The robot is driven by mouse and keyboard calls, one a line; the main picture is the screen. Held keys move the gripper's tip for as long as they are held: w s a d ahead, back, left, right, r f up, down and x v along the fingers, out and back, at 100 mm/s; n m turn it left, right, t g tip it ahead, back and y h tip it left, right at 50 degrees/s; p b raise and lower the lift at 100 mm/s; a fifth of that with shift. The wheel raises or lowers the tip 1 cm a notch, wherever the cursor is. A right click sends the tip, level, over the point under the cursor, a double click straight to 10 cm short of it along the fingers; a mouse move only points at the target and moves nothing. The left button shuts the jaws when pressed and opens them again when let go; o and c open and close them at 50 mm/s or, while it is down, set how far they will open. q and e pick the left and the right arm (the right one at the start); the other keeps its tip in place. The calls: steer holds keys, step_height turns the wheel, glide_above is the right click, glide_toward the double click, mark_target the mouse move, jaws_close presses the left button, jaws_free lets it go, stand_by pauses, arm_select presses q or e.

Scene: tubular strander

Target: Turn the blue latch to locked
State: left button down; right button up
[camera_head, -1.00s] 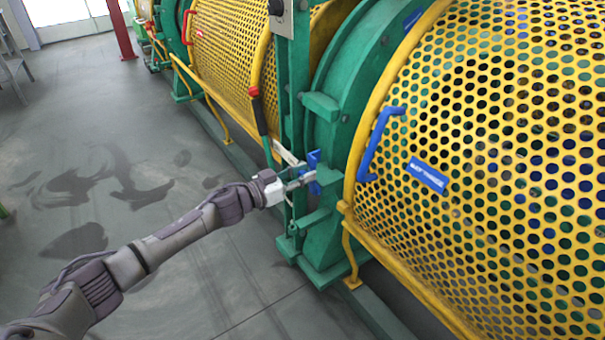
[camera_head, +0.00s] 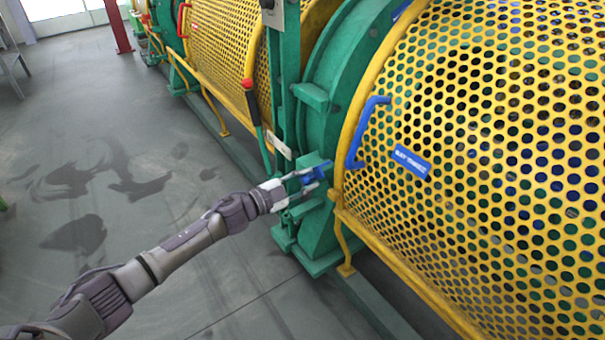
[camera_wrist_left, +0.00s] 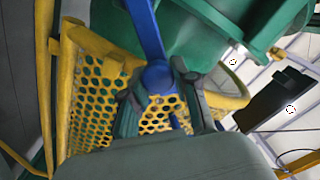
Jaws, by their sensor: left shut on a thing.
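The blue latch (camera_head: 314,173) sits on the green frame beside the yellow perforated guard, near the middle of the head view. My left gripper (camera_head: 310,182) reaches it from the lower left, with its fingers around the latch. In the left wrist view the blue latch (camera_wrist_left: 154,52) runs down from the top between the dark fingers of the left gripper (camera_wrist_left: 158,100), which is shut on its blue end. The fingers hide part of the latch in the head view. My right gripper is not in view.
The yellow guard (camera_head: 480,150) with a blue handle (camera_head: 364,130) and blue label (camera_head: 412,161) stands to the right. A red-tipped green lever (camera_head: 256,115) stands left of the latch. Grey floor (camera_head: 110,150) lies open at left.

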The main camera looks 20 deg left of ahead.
arm_select(q)
step_height(320, 180, down, 6)
steer(key=s+d+m+b, duration=0.1)
steer(key=m+b, duration=0.3)
steer(key=m, duration=0.5)
steer(key=shift+s+d+r+b, duration=0.2)
steer(key=shift+d+b, duration=0.2)
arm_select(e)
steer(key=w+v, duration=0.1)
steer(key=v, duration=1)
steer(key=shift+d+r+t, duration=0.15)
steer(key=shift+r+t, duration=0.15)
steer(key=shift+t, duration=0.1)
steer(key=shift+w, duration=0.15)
arm_select(q)
steer(key=c, duration=0.9)
jaws_free()
steer(key=v, duration=1.2)
steer(key=shift+a, duration=0.1)
